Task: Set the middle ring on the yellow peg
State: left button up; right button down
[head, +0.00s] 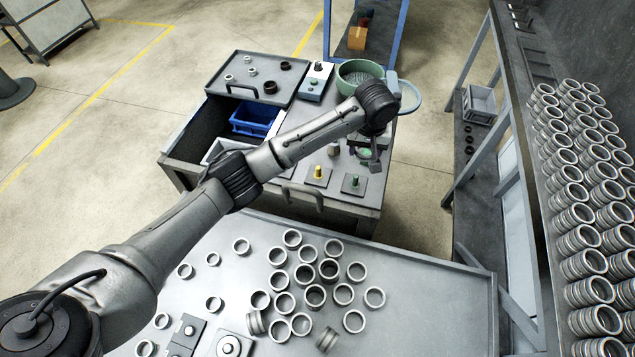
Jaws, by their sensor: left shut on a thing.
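The yellow peg (318,172) stands upright on a small dark square plate on the grey workbench, with no ring seen on it. A green peg (354,181) stands on a similar plate to its right. My left gripper (374,163) hangs above the bench's right part, right of the yellow peg and just behind the green one. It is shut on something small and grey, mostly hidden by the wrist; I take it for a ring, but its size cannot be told. My right gripper is out of view.
A near table (420,290) holds many loose metal rings. A blue bin (254,119) sits in the open compartment. Rings fill the right shelf.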

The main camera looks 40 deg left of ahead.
aim_at(318, 168)
pick_arm(q)
jog(key=shift+n, duration=0.7)
jog(key=a+f, duration=0.4)
jog(key=s+a+f+b, duration=0.1)
jog(key=a+f, duration=0.3)
jog(key=f, duration=0.1)
jog(key=s+a+f+b, duration=0.1)
jog(key=a+f, duration=0.4)
jog(key=shift+s+a+f, duration=0.1)
jog(key=shift+s+f, duration=0.05)
jog(key=shift+s, duration=0.05)
notch_tip(318, 168, down, 4)
jog(key=shift+r+b, duration=0.25)
jog(key=shift+b, duration=0.15)
jog(key=shift+f, duration=0.2)
jog(key=shift+f, duration=0.1)
jog(key=shift+f, duration=0.1)
jog(key=o, duration=1)
jog(key=shift+o, duration=0.2)
